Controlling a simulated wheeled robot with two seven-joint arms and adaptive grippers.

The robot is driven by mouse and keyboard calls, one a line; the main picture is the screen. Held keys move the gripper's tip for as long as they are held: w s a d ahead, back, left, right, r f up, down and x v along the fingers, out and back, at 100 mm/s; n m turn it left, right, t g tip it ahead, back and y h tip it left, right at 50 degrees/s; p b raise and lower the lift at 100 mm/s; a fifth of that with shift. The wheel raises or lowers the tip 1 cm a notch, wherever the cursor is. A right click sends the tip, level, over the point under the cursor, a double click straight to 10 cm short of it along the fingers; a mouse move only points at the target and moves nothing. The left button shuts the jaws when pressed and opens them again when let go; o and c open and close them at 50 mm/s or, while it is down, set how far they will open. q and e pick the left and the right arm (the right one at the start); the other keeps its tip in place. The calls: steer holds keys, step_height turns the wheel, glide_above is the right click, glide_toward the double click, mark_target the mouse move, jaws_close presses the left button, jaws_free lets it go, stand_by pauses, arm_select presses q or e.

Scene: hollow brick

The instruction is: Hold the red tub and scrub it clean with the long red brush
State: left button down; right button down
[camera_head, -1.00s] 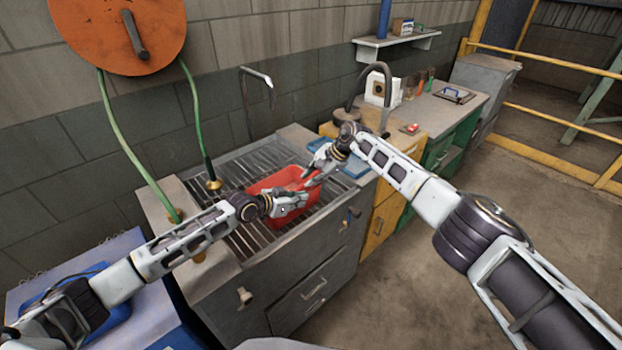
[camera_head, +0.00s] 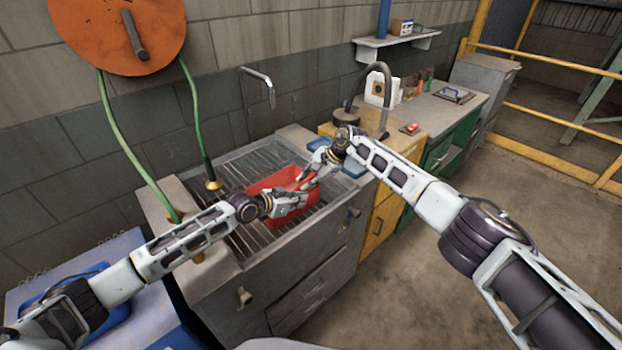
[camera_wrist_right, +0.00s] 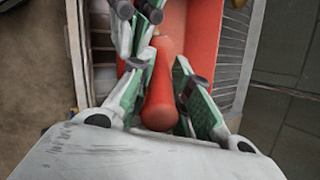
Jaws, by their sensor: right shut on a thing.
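The red tub (camera_head: 277,181) sits on the slatted metal rack (camera_head: 252,165) of the sink unit. It also shows in the right wrist view (camera_wrist_right: 200,40). My left gripper (camera_head: 300,199) is at the tub's near side, over its rim; its fingertips are too small to tell whether they are shut. My right gripper (camera_head: 308,182) is at the tub's right part. In the right wrist view, my right gripper (camera_wrist_right: 165,75) is shut on the red handle of the long brush (camera_wrist_right: 160,100). The brush's bristle end is hidden.
A grey tap (camera_head: 262,78) stands behind the rack. A black curved lamp (camera_head: 375,95) stands on the yellow cabinet (camera_head: 385,205) to the right. A blue tray (camera_head: 350,164) lies beside the rack. Green hoses hang from an orange reel (camera_head: 120,35) at the left. Open floor lies at the right.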

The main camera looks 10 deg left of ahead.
steer(key=shift+s+a+f, duration=0.1)
steer(key=shift+s+a, duration=0.4)
steer(key=shift+s, duration=0.25)
steer(key=shift+s+a, duration=0.1)
